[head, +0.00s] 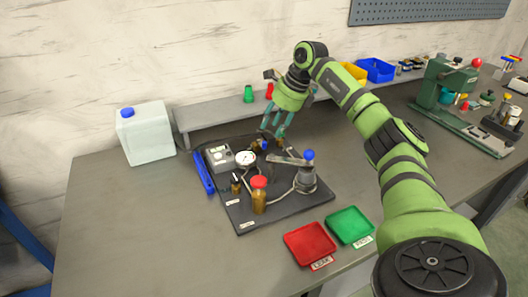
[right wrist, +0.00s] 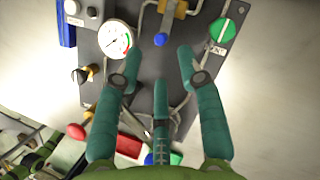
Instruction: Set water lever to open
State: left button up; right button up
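A brass valve (right wrist: 175,8) with a blue-tipped lever (right wrist: 161,40) sits at the back of the dark board, at the top of the right wrist view. I take it for the water lever. In the head view, its blue part (head: 264,145) is partly hidden behind my fingers. My right gripper (head: 272,131) points down over the back of the board. In the right wrist view its three teal fingers (right wrist: 165,75) are spread, with nothing between them. The blue tip shows just beyond the fingertips; I cannot tell whether they touch. My left gripper is not in view.
A green disc (right wrist: 222,30) is at right. Red (head: 310,243) and green (head: 349,226) trays lie in front. A white jug (head: 146,135) stands left.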

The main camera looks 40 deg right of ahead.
aim_at(264, 142)
jog(key=x, duration=0.3)
jog(key=shift+s+a+p, duration=0.1)
jog(key=shift+s+p, duration=0.05)
jog(key=shift+p, duration=0.25)
jog(key=x, duration=0.3)
jog(key=shift+w+f, duration=0.1)
jog(key=shift+w, duration=0.15)
jog(key=shift+f, duration=0.15)
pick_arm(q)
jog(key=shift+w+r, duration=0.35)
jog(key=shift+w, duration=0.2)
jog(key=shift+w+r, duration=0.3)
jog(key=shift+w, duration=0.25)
pick_arm(e)
grip_shut()
